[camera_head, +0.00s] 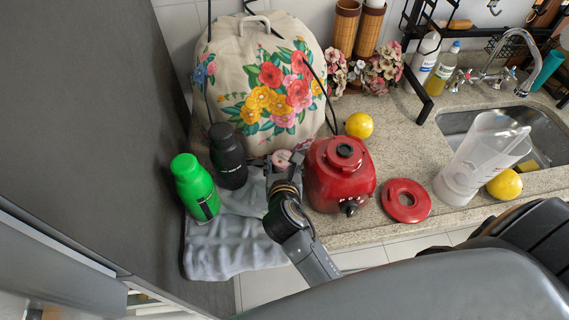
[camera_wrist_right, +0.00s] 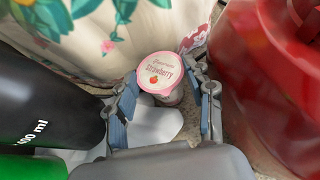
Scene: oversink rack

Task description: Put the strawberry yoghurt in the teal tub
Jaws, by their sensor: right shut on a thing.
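The strawberry yoghurt (camera_wrist_right: 160,71) is a small cup with a pink-rimmed lid marked "Strawberry". In the head view its pink top (camera_head: 281,158) shows between the black bottle and the red blender base. My right gripper (camera_wrist_right: 164,82) is shut on the cup, one finger on each side; it also shows in the head view (camera_head: 284,168). My left gripper is not in view.
A green bottle (camera_head: 194,187) and a black bottle (camera_head: 227,156) stand close on the left. The red blender base (camera_head: 339,174) is close on the right, with a red ring lid (camera_head: 406,201) and clear jug (camera_head: 480,160) beyond. A flowered cover (camera_head: 262,85) stands behind.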

